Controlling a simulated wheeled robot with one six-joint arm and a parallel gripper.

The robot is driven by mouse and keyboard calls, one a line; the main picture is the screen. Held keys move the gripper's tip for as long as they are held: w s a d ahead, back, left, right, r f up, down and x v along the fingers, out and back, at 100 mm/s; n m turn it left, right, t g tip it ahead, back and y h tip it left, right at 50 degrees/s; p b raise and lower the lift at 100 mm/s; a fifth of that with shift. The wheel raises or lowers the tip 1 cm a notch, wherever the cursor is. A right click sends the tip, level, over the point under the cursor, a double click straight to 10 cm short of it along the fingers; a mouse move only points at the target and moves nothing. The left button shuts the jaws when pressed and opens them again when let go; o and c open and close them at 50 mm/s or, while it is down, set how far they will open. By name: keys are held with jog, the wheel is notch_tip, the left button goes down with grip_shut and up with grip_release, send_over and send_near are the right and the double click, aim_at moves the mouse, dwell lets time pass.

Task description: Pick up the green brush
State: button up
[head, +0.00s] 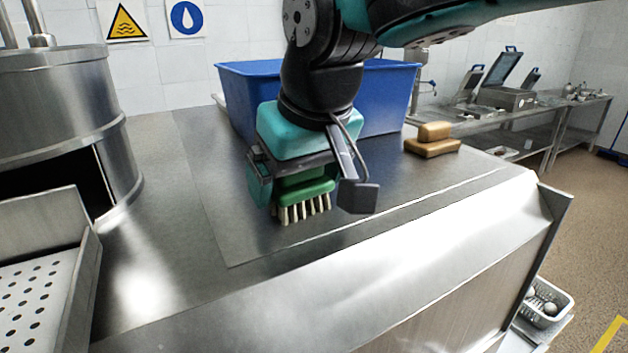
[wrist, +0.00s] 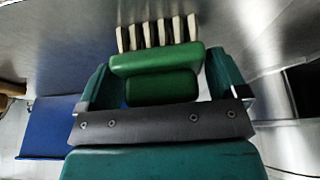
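The green brush (head: 304,190) has a green two-tier body and pale bristles pointing down at the metal counter. It also shows in the wrist view (wrist: 160,62), with its bristles toward the top of the picture. My gripper (head: 308,192) is above and around the brush, with one finger on each side. In the wrist view my gripper (wrist: 164,80) shows narrow gaps between the fingers and the brush's upper block, so it looks open. Whether the bristles touch the counter is hard to tell.
A blue bin (head: 240,95) stands behind my gripper. Stacked tan-brown brushes or blocks (head: 432,148) lie to the right on the counter (head: 190,230). A metal drum (head: 70,110) and a perforated tray (head: 30,290) are at left. The counter's front edge is close.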

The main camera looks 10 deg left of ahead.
jog(key=c, duration=0.6)
notch_tip(320, 180, up, 20)
jog(key=p, duration=0.3)
jog(key=shift+p, duration=0.35)
jog(key=shift+d+f, duration=0.1)
jog(key=shift+f, duration=0.05)
jog(key=o, duration=0.3)
jog(key=shift+c, duration=1.1)
